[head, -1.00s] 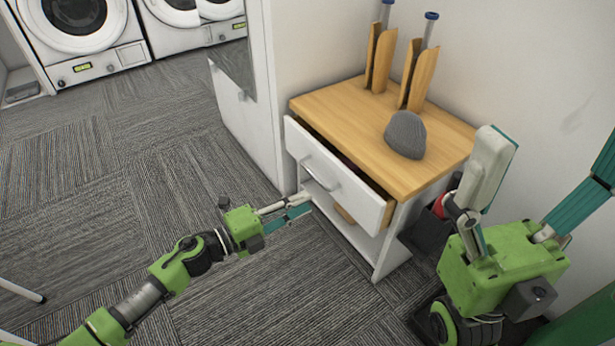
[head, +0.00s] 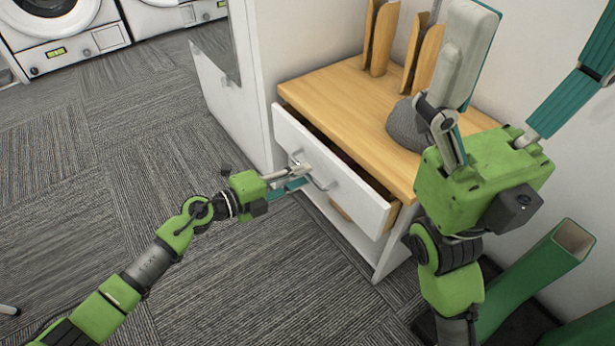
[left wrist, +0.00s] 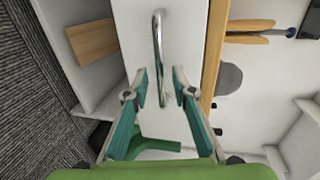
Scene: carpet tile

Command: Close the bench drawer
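The bench drawer (head: 352,200) has a white front and stands partly open below the wooden bench top (head: 345,108). A dark gap shows behind its front. Its metal bar handle (head: 322,180) also shows in the left wrist view (left wrist: 158,40). My left gripper (head: 302,177) is open at the handle. In the left wrist view the handle's lower end lies between the spread fingertips (left wrist: 160,82); contact cannot be told. My right gripper (head: 540,35) is open, empty and raised in front of the bench's right side, hiding part of the top.
A grey stone-like lump (head: 405,128) and wooden holders (head: 380,40) stand on the bench top. A wooden piece (left wrist: 92,42) sits in the space below the drawer. A white cabinet (head: 235,110) stands left of the bench. Carpet (head: 230,280) in front is clear.

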